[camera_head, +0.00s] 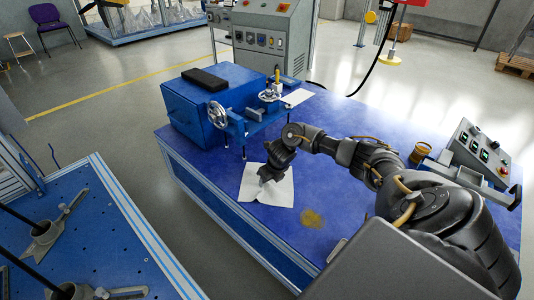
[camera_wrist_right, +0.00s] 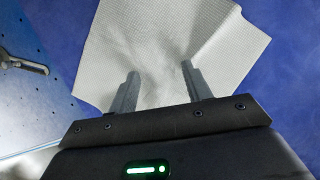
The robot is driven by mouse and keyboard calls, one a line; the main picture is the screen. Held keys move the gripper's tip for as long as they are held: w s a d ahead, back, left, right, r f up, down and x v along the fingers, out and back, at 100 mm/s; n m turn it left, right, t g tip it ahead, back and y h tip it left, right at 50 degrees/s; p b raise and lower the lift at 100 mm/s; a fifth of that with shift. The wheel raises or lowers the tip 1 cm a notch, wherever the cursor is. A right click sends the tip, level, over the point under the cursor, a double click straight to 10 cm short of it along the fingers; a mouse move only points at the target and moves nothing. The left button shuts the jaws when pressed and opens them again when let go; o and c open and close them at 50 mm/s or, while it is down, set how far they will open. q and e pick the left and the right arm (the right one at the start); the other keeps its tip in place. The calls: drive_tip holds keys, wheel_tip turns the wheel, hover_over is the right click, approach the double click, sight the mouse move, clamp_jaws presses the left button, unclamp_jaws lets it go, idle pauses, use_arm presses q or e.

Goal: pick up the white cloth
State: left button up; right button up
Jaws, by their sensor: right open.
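The white cloth (camera_head: 277,190) lies on the blue table top near its left edge in the head view. In the right wrist view the cloth (camera_wrist_right: 165,40) fills the upper middle and shows a fine woven texture. My right gripper (camera_head: 266,178) is over the cloth, pointing down, and covers part of it. In the right wrist view its two fingers (camera_wrist_right: 160,80) are apart, with cloth visible between and beyond them. I cannot tell whether the fingertips touch the cloth. My left gripper is not in view.
A blue machine with a handwheel (camera_head: 217,114) stands behind the cloth on the blue table (camera_head: 340,115). A control box (camera_head: 478,150) and a brown cup-like item (camera_head: 420,152) are at the right. A brownish patch (camera_head: 312,218) marks the table. Another blue bench (camera_head: 95,235) stands left across a gap.

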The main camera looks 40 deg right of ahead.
clamp_jaws()
idle(0.4)
drive_tip(key=shift+r, duration=0.15)
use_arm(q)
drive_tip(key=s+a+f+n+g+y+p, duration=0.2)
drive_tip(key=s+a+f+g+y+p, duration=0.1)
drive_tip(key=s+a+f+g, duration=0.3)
use_arm(e)
wheel_tip(320, 180, up, 3)
drive_tip(key=shift+r, duration=0.15)
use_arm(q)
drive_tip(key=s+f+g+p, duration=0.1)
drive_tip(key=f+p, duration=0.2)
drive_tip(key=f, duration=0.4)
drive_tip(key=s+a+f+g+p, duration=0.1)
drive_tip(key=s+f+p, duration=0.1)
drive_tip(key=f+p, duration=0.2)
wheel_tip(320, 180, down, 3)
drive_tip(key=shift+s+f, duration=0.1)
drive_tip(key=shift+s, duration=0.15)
use_arm(e)
wheel_tip(320, 180, up, 8)
drive_tip(key=shift+r, duration=0.15)
